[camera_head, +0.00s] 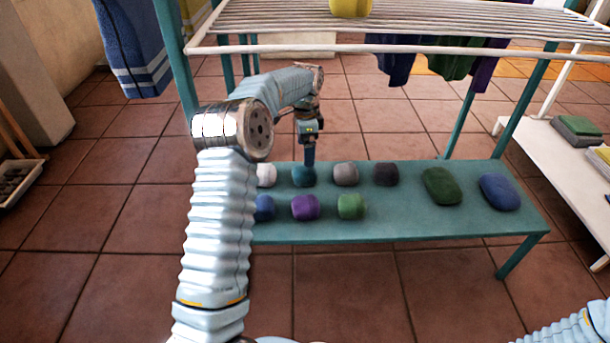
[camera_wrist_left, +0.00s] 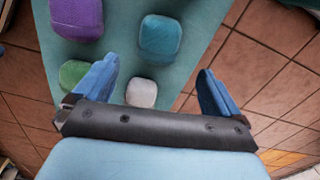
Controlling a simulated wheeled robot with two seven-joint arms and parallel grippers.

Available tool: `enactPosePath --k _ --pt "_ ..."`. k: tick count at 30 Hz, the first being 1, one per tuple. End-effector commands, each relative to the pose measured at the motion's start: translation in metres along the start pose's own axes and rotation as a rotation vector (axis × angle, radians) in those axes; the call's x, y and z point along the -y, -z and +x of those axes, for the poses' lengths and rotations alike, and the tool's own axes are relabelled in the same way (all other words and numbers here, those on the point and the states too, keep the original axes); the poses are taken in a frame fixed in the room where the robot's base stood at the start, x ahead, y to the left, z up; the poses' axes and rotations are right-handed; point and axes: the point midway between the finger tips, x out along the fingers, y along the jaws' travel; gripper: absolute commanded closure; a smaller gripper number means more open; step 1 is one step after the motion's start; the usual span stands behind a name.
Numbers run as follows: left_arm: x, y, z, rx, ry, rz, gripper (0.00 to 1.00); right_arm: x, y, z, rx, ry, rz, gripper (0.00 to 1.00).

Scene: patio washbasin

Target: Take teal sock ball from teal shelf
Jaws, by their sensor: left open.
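The teal sock ball (camera_head: 304,177) sits in the back row on the teal shelf (camera_head: 400,225), between a white and a grey sock ball. In the left wrist view the teal ball (camera_wrist_left: 160,38) lies past the fingertips, towards the top. My left gripper (camera_head: 309,160) is above the shelf at the teal ball's far side. In the left wrist view the gripper (camera_wrist_left: 157,66) is open, with nothing between its fingers; the grey ball (camera_wrist_left: 141,92) shows in the gap below. Only part of my right arm shows at the lower right; its gripper is out of view.
White (camera_head: 266,175), grey (camera_head: 346,174), dark (camera_head: 386,174), blue (camera_head: 264,208), purple (camera_head: 305,207) and green (camera_head: 351,206) balls surround it. Larger green (camera_head: 441,186) and blue (camera_head: 499,191) bundles lie right. A white drying rack (camera_head: 400,47) hangs overhead.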

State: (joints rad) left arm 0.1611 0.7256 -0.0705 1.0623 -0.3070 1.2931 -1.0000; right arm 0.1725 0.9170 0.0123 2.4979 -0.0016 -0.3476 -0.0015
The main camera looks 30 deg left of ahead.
Motion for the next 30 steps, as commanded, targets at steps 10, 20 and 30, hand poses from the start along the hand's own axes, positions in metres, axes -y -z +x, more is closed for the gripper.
enactPosePath --k 10,20,30 --pt "0.0 -0.001 0.045 0.0 0.001 0.0 0.02 -0.005 0.001 0.013 -0.003 0.0 0.001 0.57" --pt "-0.002 -0.004 0.091 0.001 0.001 0.001 0.02 -0.011 0.001 0.03 -0.008 -0.001 0.001 0.57" --pt "-0.002 -0.004 0.094 0.0 0.004 0.001 0.14 -0.011 0.001 0.029 -0.009 -0.001 0.001 0.57"
